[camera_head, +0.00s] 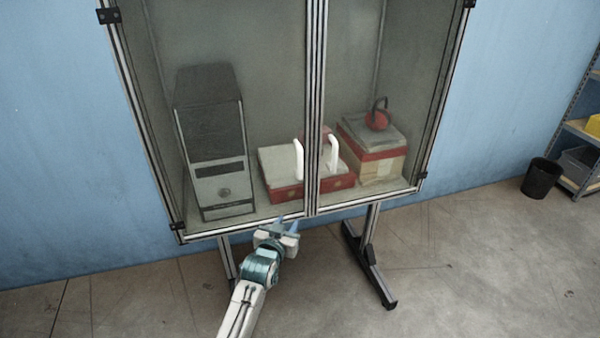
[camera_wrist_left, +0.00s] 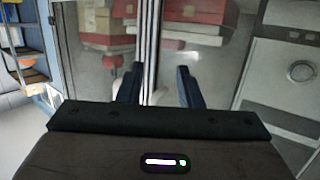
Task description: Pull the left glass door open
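The left glass door (camera_head: 262,95) of the cabinet is closed, its metal frame meeting the right door's frame at the middle. A white upright handle (camera_head: 298,160) stands on its inner edge, near the bottom. My left gripper (camera_head: 288,228) is below the handle, near the cabinet's lower edge, and touches no handle that I can see. In the left wrist view its two dark fingers (camera_wrist_left: 160,88) are spread with nothing between them; the middle frame posts show beyond. My right gripper is in neither view.
The right glass door (camera_head: 375,70) is closed, with its own white handle (camera_head: 333,154). Behind the glass are a computer tower (camera_head: 222,150) and red-and-white boxes (camera_head: 370,150). A cabinet leg (camera_head: 368,260) stands on the floor. A black bin (camera_head: 541,178) and shelves are at right.

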